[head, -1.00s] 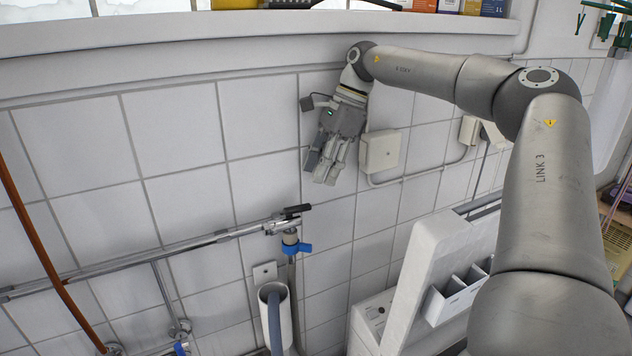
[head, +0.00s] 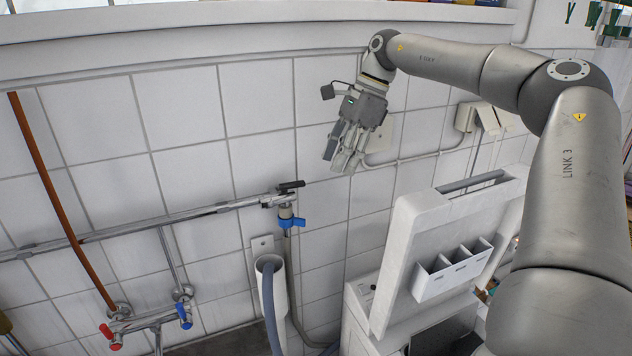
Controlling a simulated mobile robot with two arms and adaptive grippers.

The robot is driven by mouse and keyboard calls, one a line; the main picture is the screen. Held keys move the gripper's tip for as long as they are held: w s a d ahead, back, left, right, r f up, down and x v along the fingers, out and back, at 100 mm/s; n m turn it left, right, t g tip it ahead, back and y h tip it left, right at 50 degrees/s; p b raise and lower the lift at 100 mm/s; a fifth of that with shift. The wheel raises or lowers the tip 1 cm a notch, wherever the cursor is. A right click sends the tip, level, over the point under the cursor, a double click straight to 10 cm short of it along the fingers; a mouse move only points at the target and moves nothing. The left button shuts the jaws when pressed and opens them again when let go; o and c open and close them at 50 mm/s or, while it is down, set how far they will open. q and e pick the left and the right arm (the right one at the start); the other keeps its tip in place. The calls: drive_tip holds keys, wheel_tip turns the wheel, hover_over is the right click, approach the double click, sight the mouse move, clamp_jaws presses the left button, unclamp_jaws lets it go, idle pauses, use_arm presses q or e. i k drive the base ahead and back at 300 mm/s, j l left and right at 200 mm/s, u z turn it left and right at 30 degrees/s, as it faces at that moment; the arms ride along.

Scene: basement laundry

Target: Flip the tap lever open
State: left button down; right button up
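A chrome pipe ends at a small valve on the tiled wall in the head view. A black lever (head: 291,186) sits on top of the valve, lying roughly level. My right gripper (head: 340,164) hangs fingers-down, above and to the right of the black lever. It is apart from both levers and holds nothing that I can see. The gap between its fingers is unclear. My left gripper is not in view.
A mixer tap (head: 148,322) with red and blue knobs is at lower left. A grey hose enters a white standpipe (head: 279,290) below the valve. A white machine with its lid up (head: 440,240) stands at right. A wall box (head: 381,140) is behind the gripper.

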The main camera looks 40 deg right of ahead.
sight(283, 187)
drive_tip(key=k, duration=1.25)
